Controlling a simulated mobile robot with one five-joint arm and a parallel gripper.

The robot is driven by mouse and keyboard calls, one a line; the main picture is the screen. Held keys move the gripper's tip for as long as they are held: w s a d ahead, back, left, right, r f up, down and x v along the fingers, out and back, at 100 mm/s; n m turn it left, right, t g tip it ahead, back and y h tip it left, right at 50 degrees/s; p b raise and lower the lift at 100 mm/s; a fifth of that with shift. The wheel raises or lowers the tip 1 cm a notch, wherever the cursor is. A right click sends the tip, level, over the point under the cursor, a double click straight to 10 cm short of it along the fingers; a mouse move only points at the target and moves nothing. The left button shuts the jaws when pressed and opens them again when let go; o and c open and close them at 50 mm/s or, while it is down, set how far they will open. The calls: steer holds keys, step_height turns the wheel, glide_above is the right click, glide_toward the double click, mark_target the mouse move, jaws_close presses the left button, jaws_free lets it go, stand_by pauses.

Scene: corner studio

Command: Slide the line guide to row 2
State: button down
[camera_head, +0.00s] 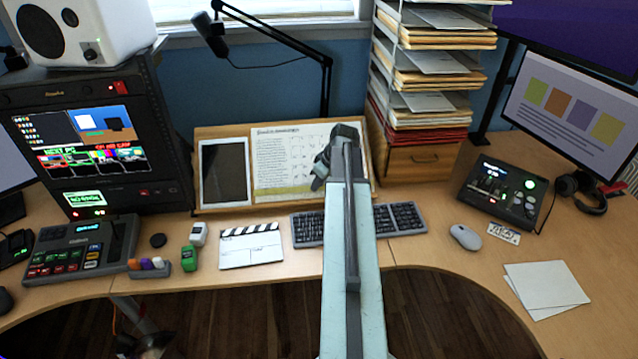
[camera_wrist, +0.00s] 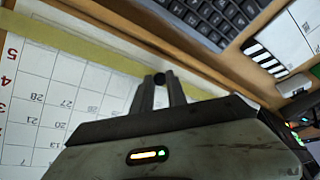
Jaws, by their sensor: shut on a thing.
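The line guide (camera_head: 278,193) is a yellow-green strip lying across the lower part of the printed sheet (camera_head: 283,155) on the slanted wooden copy stand. In the wrist view the line guide (camera_wrist: 62,38) runs along the sheet's edge, beside the cells near the red number 5. The red numbers 3, 4 and 5 appear upside down on the calendar grid (camera_wrist: 50,98).
A tablet (camera_head: 224,172) leans on the stand's left half. A keyboard (camera_head: 405,219) lies in front, partly behind my arm, with a clapperboard (camera_head: 251,247) to its left. A paper organiser (camera_head: 424,160) stands close on the right.

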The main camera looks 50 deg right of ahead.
steer(key=w+d+r+p, duration=0.2)
steer(key=r+p, duration=0.1)
steer(key=w+d+r+p, duration=0.2)
steer(key=w+r, duration=0.1)
steer(key=w+d+r+p, duration=0.2)
steer(key=w+d+p, duration=0.1)
steer(key=shift+w+d+r+p, duration=0.1)
steer(key=shift+w+r+p, duration=0.15)
steer(key=shift+r+p, duration=0.15)
steer(key=c, duration=1.6)
jaws_free()
steer(key=p+v, duration=0.7)
steer(key=shift+r, duration=0.35)
steer(key=shift+s, duration=0.15)
